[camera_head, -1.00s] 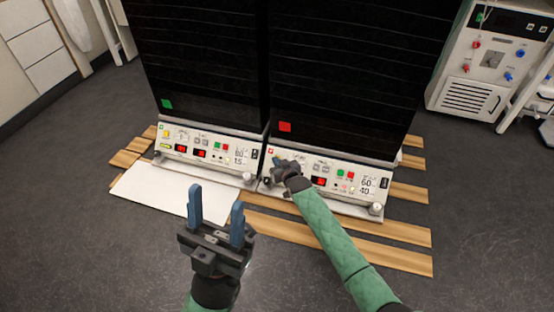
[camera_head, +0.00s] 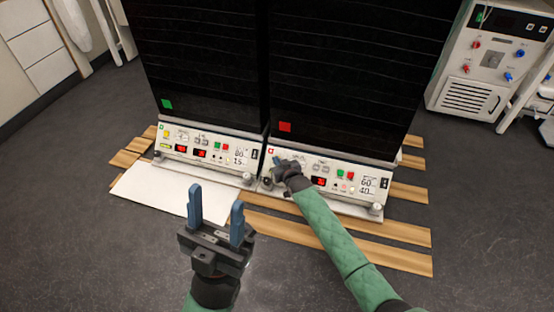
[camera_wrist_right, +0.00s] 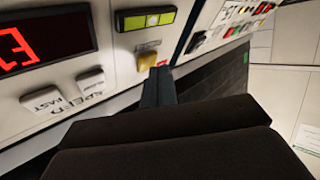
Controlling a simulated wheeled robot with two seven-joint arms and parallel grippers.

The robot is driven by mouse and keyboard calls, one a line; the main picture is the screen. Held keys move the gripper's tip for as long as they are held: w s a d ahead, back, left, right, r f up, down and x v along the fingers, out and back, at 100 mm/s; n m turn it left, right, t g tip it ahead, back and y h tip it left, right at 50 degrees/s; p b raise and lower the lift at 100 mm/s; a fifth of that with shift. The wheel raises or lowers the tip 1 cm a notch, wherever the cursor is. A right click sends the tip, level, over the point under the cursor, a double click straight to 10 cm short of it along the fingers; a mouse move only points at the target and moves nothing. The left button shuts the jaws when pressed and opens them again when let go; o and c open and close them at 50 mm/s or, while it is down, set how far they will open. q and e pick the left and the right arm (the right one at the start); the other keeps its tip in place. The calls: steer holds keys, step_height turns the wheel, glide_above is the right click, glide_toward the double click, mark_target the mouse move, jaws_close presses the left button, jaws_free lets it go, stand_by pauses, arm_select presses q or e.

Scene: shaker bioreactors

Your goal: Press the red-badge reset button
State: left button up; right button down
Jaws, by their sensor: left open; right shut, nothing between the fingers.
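The red badge (camera_head: 285,127) is on the dark front of the right shaker. Below it is that shaker's white control panel (camera_head: 343,172), with red displays and small buttons. My right gripper (camera_head: 278,162) is shut and empty at the left part of this panel, hiding some controls. In the right wrist view a yellow button (camera_wrist_right: 147,60) sits below a lit green bar (camera_wrist_right: 146,19). The right fingertips (camera_wrist_right: 160,76) are right by the yellow button; I cannot tell whether they touch it. My left gripper (camera_head: 216,207) is open and empty, in front of the shakers.
The left shaker with a green badge (camera_head: 167,104) stands close beside, with a similar panel (camera_head: 208,149). A white board (camera_head: 165,191) and wooden slats (camera_head: 390,248) lie on the floor in front. A white machine (camera_head: 490,60) stands at the right.

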steer(key=shift+w+f, duration=0.1)
steer(key=shift+w, duration=0.05)
stand_by(0.4)
steer(key=shift+w+f, duration=0.15)
stand_by(0.5)
steer(key=shift+s+a+r+p, duration=0.1)
steer(key=shift+s+r+p, duration=0.4)
steer(key=shift+p, duration=0.4)
steer(key=shift+s+r, duration=0.1)
